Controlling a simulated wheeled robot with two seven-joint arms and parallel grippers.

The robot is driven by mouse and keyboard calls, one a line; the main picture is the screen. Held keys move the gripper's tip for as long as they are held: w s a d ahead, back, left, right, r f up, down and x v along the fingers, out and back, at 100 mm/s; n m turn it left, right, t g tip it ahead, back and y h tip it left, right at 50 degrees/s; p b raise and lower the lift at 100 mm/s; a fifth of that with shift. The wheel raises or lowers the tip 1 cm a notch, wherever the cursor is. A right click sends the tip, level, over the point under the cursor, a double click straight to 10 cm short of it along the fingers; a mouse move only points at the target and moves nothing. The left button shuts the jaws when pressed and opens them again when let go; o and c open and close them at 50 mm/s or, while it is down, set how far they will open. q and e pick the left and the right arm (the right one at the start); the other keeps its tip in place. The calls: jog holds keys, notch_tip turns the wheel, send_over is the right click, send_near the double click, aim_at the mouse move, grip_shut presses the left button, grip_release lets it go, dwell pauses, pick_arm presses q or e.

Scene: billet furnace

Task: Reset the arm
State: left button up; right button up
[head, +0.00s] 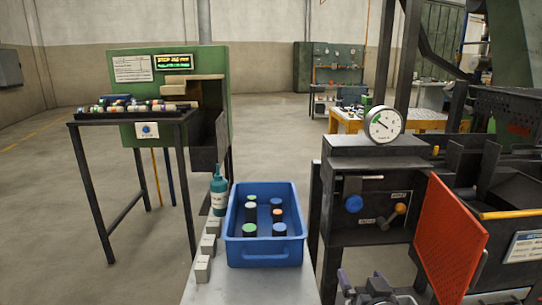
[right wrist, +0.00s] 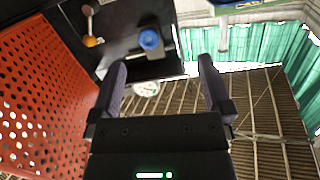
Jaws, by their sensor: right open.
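My right gripper (head: 366,284) shows at the bottom of the head view, in front of the dark furnace console (head: 345,232) and left of the red perforated panel (head: 450,240). In the right wrist view its two fingers (right wrist: 162,68) are spread apart with nothing between them. Beyond them are the console's blue knob (right wrist: 150,41) and a lever with an orange knob (right wrist: 92,41). The red perforated panel (right wrist: 45,95) fills the left side. My left gripper is in neither view.
A blue crate (head: 263,257) with several capped cylinders stands on a pale bench, beside a teal bottle (head: 218,193) and several small white blocks. A round gauge (head: 383,124) tops the console. A green-backed stand (head: 215,132) is at left. Open floor lies beyond.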

jog(key=s+d+f+n+g+h, duration=0.15)
jog(key=d+f+g+h, duration=0.35)
jog(key=d+f, duration=1)
jog(key=s+a+f+n+g+y, duration=0.1)
jog(key=s+a+f+g, duration=0.2)
jog(key=s+f, duration=0.6)
jog(key=s+a+f+g+y, duration=0.15)
jog(key=s+f, duration=0.45)
jog(key=s, duration=0.6)
jog(key=s+a+f+n+g, duration=0.1)
jog(key=s+a+f+g, duration=0.25)
jog(key=s+f, duration=0.55)
pick_arm(q)
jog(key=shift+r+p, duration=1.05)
jog(key=shift+p, duration=0.05)
pick_arm(e)
jog(key=s+a+r+g, duration=0.1)
jog(key=s+a+g, duration=0.1)
jog(key=s, duration=0.9)
jog(key=s+a+r+g+y, duration=0.1)
jog(key=s+g, duration=0.1)
jog(key=s, duration=0.9)
jog(key=shift+a, duration=0.4)
